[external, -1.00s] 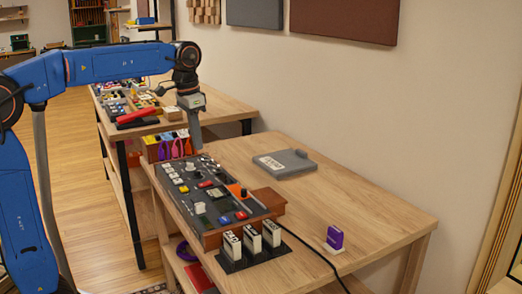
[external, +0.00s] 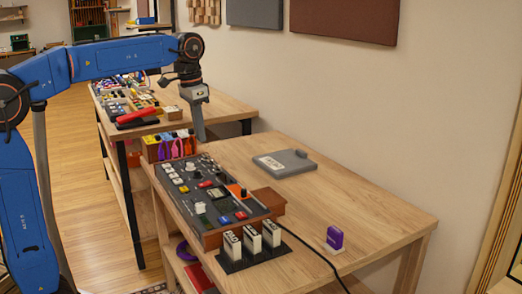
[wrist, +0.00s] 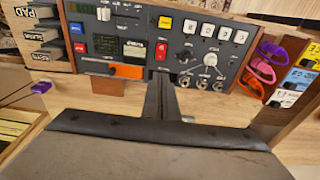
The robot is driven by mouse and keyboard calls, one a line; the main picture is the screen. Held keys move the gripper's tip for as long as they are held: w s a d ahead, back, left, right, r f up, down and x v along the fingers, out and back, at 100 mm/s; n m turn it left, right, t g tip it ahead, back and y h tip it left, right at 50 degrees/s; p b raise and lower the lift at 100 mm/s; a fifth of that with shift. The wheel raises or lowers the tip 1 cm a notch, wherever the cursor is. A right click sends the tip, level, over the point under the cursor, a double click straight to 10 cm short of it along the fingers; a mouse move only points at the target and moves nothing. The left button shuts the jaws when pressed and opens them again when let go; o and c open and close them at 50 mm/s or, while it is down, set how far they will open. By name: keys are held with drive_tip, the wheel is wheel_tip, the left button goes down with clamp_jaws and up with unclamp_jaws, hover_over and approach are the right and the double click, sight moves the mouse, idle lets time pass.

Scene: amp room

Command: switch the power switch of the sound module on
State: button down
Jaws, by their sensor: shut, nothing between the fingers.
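The sound module (external: 216,199) is a dark panel in a wooden frame on the near table, with knobs, buttons, keys and small displays. It also fills the top of the wrist view (wrist: 141,20). There a red switch (wrist: 160,52) shows on its panel, just beyond my fingertips; I cannot read whether it is the power switch or how it is set. My gripper (external: 203,140) is shut and empty, pointing down above the far end of the module, apart from it in the external view. In the wrist view my gripper (wrist: 160,80) covers part of the module's edge.
A grey flat box (external: 284,162) lies behind the module. Black-and-white labelled blocks (external: 252,240) stand at its near end, and a purple item (external: 334,237) is to the right. A black cable (external: 318,255) crosses the table. Another cluttered table (external: 228,108) stands beyond.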

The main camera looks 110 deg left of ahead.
sight(210, 181)
drive_tip(key=f, duration=0.4)
drive_tip(key=a+f, duration=0.1)
drive_tip(key=f, duration=0.4)
drive_tip(key=w+f, duration=0.1)
drive_tip(key=f, duration=0.4)
drive_tip(key=shift+w+a, duration=0.1)
drive_tip(key=shift+a, duration=0.05)
drive_tip(key=shift+w+f, duration=0.1)
drive_tip(key=shift+f, duration=0.15)
drive_tip(key=shift+s+r, duration=0.1)
drive_tip(key=shift+s, duration=0.1)
drive_tip(key=shift+s+d+r, duration=0.15)
drive_tip(key=shift+s+d, duration=0.25)
drive_tip(key=shift+d, duration=0.1)
drive_tip(key=shift+r, duration=0.1)
wheel_tip(210, 181, up, 14)
drive_tip(key=s+d, duration=0.1)
idle(0.6)
